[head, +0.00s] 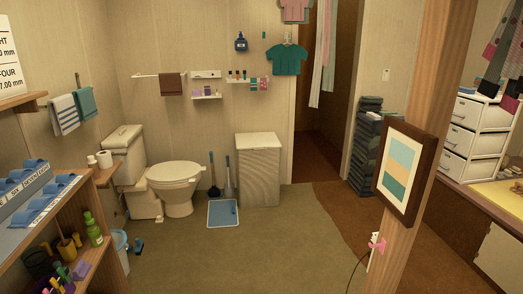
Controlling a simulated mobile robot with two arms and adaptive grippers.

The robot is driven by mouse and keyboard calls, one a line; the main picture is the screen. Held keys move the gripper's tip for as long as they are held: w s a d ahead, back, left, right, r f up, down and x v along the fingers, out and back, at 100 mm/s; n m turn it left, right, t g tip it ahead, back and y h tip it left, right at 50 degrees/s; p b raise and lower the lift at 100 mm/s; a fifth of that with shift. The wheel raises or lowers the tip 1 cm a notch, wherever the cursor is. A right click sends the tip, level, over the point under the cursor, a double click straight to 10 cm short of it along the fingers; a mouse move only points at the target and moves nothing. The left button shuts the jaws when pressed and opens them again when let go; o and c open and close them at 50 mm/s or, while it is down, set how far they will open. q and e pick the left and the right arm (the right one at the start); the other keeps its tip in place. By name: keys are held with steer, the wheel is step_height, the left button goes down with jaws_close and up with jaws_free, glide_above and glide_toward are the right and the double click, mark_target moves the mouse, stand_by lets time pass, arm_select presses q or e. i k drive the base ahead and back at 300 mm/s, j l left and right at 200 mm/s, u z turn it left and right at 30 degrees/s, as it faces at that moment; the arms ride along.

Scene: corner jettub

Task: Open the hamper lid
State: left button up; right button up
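The hamper (259,175) is a tall, box-shaped bin with a pale ribbed front. It stands against the back wall near the middle of the head view, left of the doorway. Its lid (258,140) is a flat, light top and looks closed. Nothing lies on the lid. Neither of my grippers shows in the head view.
A toilet (174,183) stands left of the hamper, with a plunger (212,178) and a blue tray (222,213) between them. A wooden post with a framed picture (404,172) rises at right. Shelves (75,235) fill the left front. The green carpet (240,255) is clear.

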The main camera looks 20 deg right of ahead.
mark_target(263, 142)
steer(key=i+l+z, duration=0.1)
steer(key=i, duration=0.85)
steer(key=i+z, duration=0.2)
steer(key=i, duration=0.35)
steer(key=i+z, duration=0.15)
steer(key=i, duration=0.4)
steer(key=i+j+z, duration=0.2)
steer(key=i, duration=0.35)
steer(key=i+j+z, duration=0.2)
steer(key=i, duration=0.35)
